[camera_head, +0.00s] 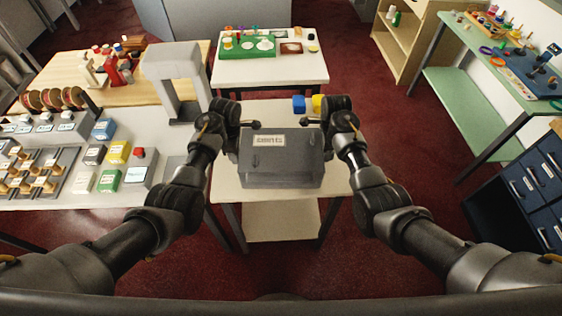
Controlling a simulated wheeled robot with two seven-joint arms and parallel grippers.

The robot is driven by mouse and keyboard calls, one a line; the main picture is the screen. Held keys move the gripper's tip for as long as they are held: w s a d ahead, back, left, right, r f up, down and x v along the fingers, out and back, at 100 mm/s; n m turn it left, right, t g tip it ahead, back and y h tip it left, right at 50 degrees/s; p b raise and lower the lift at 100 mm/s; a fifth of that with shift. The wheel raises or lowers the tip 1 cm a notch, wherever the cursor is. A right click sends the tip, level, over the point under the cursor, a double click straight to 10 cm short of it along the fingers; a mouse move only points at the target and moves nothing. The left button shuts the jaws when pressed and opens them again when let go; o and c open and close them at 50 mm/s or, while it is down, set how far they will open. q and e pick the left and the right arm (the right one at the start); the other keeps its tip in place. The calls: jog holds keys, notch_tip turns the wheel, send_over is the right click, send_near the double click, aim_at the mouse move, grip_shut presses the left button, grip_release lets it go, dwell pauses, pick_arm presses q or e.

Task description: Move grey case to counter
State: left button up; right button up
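The grey case (280,170), a closed box with a pale label on its lid, is at the centre, over a small white table (226,182) with a lower shelf. Whether it rests on the table or is just above it is hard to tell. My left gripper (250,124) is at the case's far left corner, and my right gripper (309,122) is at its far right corner. Both are close to the case, but their fingers are small and dark, so grip and contact are unclear. A white counter (50,199) stands to the left.
The counter holds small coloured boxes (118,152), a grey tray (30,170) and a grey arch-shaped stand (174,75). Blue and yellow blocks (299,104) lie behind the case. A white table (270,75) stands behind, with blue drawers (535,185) at right. Red floor is open between them.

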pick_arm(q)
jog(key=shift+f, duration=1)
pick_arm(e)
jog(key=shift+f, duration=1)
pick_arm(q)
jog(key=shift+c, duration=0.3)
pick_arm(e)
jog(key=shift+c, duration=0.3)
pick_arm(q)
grip_shut()
pick_arm(e)
grip_shut()
pick_arm(q)
jog(key=shift+r, duration=0.1)
pick_arm(e)
jog(key=shift+r, duration=0.1)
